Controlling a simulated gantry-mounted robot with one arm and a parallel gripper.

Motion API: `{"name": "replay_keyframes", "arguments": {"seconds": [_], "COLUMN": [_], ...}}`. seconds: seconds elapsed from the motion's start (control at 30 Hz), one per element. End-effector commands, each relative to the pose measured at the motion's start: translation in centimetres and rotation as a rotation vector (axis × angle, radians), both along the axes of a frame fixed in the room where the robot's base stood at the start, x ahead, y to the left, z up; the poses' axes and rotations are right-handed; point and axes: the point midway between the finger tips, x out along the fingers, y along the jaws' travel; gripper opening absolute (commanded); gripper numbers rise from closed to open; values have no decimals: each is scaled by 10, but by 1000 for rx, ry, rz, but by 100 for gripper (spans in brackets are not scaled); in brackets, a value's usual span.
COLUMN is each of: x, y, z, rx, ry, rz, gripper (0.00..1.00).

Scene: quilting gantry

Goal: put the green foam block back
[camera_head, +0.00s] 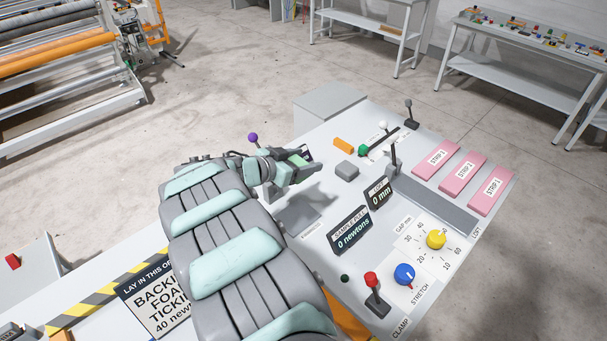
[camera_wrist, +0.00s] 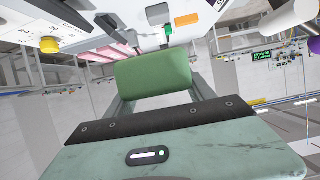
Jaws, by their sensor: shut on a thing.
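The green foam block (camera_wrist: 153,73) fills the middle of the wrist view, held between the two fingers of my gripper (camera_head: 302,166). My gripper is shut on it, and the block appears raised above the pale console. In the head view only a small green part of the block (camera_head: 298,160) shows, partly covered by the gripper. On the console, to the right of my gripper, lie a grey block (camera_head: 347,170) and an orange block (camera_head: 343,145). My arm hides part of the console and the label at the lower left.
Close to the blocks are a green-knobbed lever (camera_head: 363,150) and a tall white-knobbed lever (camera_head: 384,126). Two upright displays (camera_head: 349,230) stand nearer the front. Pink strips (camera_head: 463,177) lie at the right. A purple knob (camera_head: 253,137) stands behind my gripper.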

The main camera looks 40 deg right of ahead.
Motion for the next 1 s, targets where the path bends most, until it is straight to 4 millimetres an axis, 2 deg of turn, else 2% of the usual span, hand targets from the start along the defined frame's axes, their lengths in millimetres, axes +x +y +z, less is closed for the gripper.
{"name": "replay_keyframes", "arguments": {"seconds": [0.03,0.2,0.47,0.57,0.67,0.73,0.9,1.0], "x": [-1,-1,0,8,31,54,109,134], "y": [0,0,1,7,25,44,105,141], "z": [11,20,20,17,10,4,-15,-23], "rx": [1,1,2,3,4,3,6,8], "ry": [2,4,4,6,5,3,1,-1], "rz": [0,-1,1,20,70,122,271,354], "gripper": [20,20,20,20,20,20,20,20]}}
